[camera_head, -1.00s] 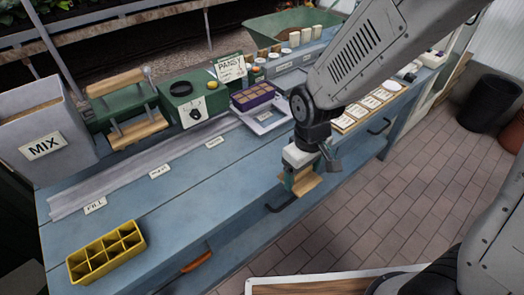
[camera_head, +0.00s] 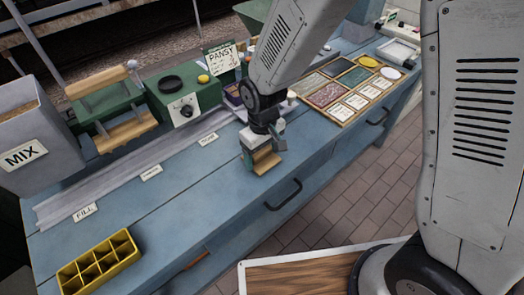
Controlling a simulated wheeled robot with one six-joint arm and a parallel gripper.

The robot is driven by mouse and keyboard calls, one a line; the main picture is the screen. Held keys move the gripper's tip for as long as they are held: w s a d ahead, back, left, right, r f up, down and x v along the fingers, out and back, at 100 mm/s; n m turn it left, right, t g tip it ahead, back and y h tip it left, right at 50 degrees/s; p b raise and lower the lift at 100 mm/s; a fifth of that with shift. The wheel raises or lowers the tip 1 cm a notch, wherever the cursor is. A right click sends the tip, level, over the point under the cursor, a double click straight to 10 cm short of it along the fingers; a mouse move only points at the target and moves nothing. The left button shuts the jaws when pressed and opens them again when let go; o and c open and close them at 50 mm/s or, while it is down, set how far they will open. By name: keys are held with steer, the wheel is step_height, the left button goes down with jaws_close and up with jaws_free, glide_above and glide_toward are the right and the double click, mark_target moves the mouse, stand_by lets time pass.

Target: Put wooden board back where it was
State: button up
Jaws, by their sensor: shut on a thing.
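My gripper (camera_head: 262,156) is shut on a small tan wooden board (camera_head: 267,163), low at the front part of the blue bench (camera_head: 185,190). The jaws cover part of the board. I cannot tell whether the board touches the bench top or hangs just above it. The gripper is left of the framed tray of cards and seed-like fills (camera_head: 347,84).
A yellow compartment tray (camera_head: 98,266) stands at the front left. A grey MIX bin (camera_head: 32,135), a green press (camera_head: 112,105) and a green dial box (camera_head: 182,100) line the back. A PANSY sign (camera_head: 221,60) stands behind my arm.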

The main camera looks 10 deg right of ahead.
mark_target(263, 152)
steer(key=shift+f, duration=0.2)
steer(key=o, duration=1)
steer(key=shift+c, duration=0.2)
steer(key=shift+r, duration=0.15)
step_height(263, 152, up, 12)
steer(key=shift+r, duration=0.15)
